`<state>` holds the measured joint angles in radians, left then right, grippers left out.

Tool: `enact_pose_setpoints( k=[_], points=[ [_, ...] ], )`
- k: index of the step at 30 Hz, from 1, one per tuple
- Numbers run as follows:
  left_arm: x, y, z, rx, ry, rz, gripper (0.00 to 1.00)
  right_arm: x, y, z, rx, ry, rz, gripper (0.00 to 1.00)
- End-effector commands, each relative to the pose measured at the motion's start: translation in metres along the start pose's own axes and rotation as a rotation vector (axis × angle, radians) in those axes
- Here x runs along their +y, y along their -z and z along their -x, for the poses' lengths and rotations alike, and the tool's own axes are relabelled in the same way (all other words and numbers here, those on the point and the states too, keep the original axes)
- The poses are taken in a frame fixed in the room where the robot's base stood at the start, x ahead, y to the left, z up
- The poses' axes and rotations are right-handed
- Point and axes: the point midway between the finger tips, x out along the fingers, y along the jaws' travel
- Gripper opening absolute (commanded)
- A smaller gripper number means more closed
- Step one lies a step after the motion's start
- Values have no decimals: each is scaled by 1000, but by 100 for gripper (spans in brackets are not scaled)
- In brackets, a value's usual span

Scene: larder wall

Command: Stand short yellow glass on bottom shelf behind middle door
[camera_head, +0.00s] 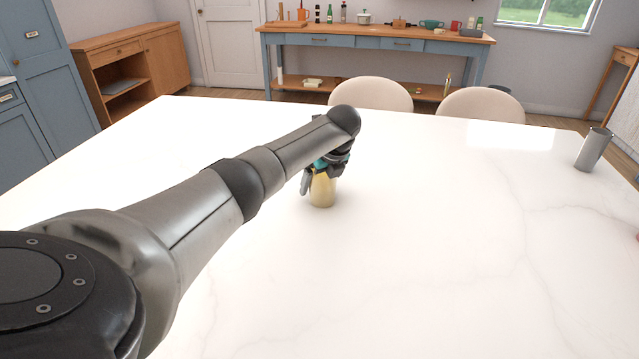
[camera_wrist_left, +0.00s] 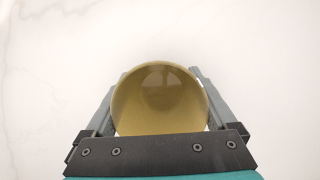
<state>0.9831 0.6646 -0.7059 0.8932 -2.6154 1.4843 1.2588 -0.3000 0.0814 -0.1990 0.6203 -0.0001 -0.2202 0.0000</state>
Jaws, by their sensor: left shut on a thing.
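The short yellow glass (camera_head: 322,190) is upright at the middle of the white table, at or just above its top; I cannot tell which. My left gripper (camera_head: 322,178) is shut on it from above, with a finger on either side. In the left wrist view I look down into the open mouth of the glass (camera_wrist_left: 160,98), between the fingers of the left gripper (camera_wrist_left: 160,105). My right gripper is not in view. No larder shelf or middle door can be made out for certain.
The white marble table (camera_head: 450,250) is mostly bare. A grey metal tumbler (camera_head: 593,149) stands near its right edge. Two cream chairs (camera_head: 371,93) stand at the far edge. A blue sideboard (camera_head: 375,45) with kitchenware and a blue cupboard (camera_head: 40,90) are beyond.

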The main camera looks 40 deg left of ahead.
Motion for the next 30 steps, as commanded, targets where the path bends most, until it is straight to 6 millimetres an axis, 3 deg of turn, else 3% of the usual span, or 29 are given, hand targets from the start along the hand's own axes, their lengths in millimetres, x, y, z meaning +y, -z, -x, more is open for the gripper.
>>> enact_pose_setpoints(
  k=[6, 7, 9, 20, 25, 30],
  points=[
    [0, 0, -2, -1, 1, 0, 16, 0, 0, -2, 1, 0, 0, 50],
    [0, 1, -2, -1, 0, 0, 92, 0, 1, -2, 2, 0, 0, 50],
    [0, 0, -2, 0, 0, 0, 100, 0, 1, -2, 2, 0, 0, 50],
    [0, -1, 5, -1, 1, -1, 100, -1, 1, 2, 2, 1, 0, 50],
    [0, -2, 27, -3, 3, -2, 100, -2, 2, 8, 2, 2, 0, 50],
    [-1, -2, 61, -3, 5, -1, 100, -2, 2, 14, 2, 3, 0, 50]
  ],
)
